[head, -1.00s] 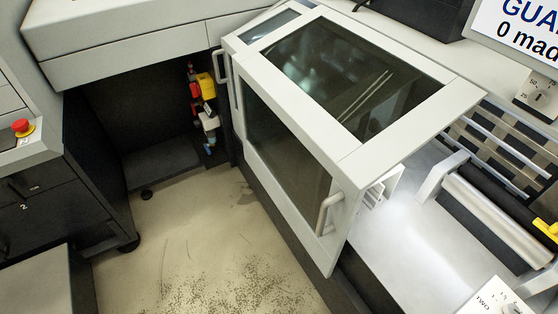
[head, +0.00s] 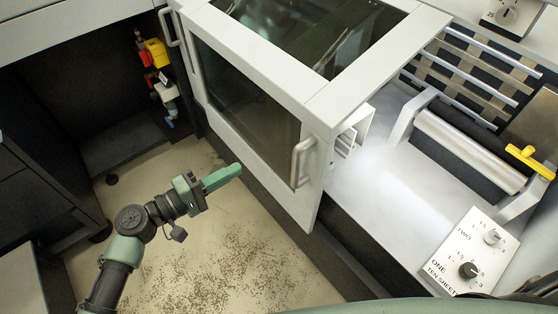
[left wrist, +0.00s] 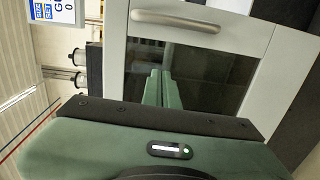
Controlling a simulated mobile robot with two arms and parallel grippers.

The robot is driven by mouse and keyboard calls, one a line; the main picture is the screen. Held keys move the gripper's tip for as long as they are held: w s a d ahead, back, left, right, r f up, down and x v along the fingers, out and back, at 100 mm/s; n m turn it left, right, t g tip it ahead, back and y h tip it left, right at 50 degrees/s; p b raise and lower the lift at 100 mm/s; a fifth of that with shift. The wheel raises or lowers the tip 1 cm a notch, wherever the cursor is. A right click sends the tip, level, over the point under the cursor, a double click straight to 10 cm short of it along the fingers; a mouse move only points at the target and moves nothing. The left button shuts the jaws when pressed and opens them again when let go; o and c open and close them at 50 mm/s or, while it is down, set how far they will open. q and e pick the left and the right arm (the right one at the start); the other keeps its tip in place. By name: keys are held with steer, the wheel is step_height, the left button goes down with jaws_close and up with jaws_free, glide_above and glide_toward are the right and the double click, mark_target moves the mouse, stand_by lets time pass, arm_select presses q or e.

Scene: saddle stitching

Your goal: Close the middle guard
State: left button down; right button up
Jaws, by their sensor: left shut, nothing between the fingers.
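A light-grey guard with dark windows (head: 250,90) stands in the middle of the head view, over the machine. An upright handle (head: 302,162) is at the right end of its front face, and another handle (head: 168,27) is at its left end. A handle on a windowed panel also shows in the left wrist view (left wrist: 175,21). My left gripper (head: 236,171) is shut and empty, to the left of the right-end handle and apart from it. Its fingers (left wrist: 156,86) point towards the windowed panel. My right gripper is not in view.
Right of the guard is an uncovered bay (head: 375,170) with a metal roller (head: 470,150) and a yellow lever (head: 530,160). A knob panel (head: 470,255) stands at lower right. Dark cabinets (head: 30,190) are at left.

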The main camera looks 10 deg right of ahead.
arm_select(q)
steer(key=w+d+r+p, duration=0.1)
steer(key=d+p, duration=0.4)
steer(key=d, duration=0.7)
steer(key=shift+r+h, duration=0.4)
steer(key=shift+r, duration=0.05)
steer(key=shift+w, duration=0.1)
